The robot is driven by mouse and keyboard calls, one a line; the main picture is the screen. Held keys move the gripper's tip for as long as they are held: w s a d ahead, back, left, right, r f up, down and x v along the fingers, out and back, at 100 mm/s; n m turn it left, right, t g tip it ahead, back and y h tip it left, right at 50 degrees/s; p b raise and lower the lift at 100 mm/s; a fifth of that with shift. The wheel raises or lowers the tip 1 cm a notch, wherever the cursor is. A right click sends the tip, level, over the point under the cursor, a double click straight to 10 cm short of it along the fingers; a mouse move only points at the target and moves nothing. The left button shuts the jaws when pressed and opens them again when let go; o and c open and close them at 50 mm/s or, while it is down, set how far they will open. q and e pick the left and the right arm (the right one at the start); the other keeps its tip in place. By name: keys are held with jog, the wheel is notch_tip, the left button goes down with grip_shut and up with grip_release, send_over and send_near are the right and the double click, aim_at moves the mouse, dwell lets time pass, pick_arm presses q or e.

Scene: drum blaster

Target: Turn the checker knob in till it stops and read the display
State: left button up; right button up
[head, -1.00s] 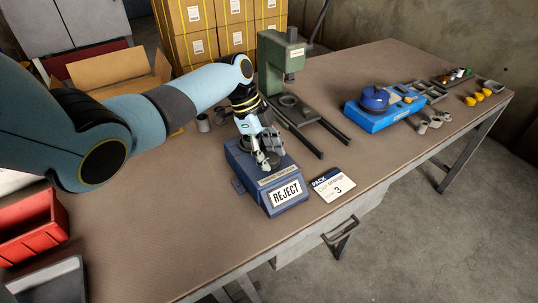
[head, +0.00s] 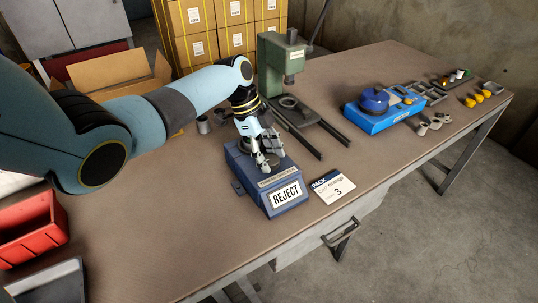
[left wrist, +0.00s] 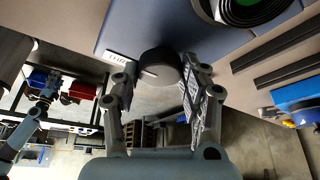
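The checker (head: 250,180) is a blue box on the bench, and its front display (head: 286,194) reads REJECT. In the left wrist view its knob (left wrist: 160,68) is black and round with a short white mark. My left gripper (head: 270,159) is over the checker's top, with its fingers spread to either side of the knob. In the left wrist view a gap shows between the knob and the left finger; the right finger is close beside it, contact unclear. The fingers partly hide the knob in the head view. My right gripper is out of view.
A green press (head: 280,60) with two dark rails stands behind the checker. A blue fixture (head: 378,118) and small parts are farther right. Red bins (head: 30,230) are at left.

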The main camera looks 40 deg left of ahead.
pick_arm(q)
jog(key=o, duration=0.4)
jog(key=v, duration=1.2)
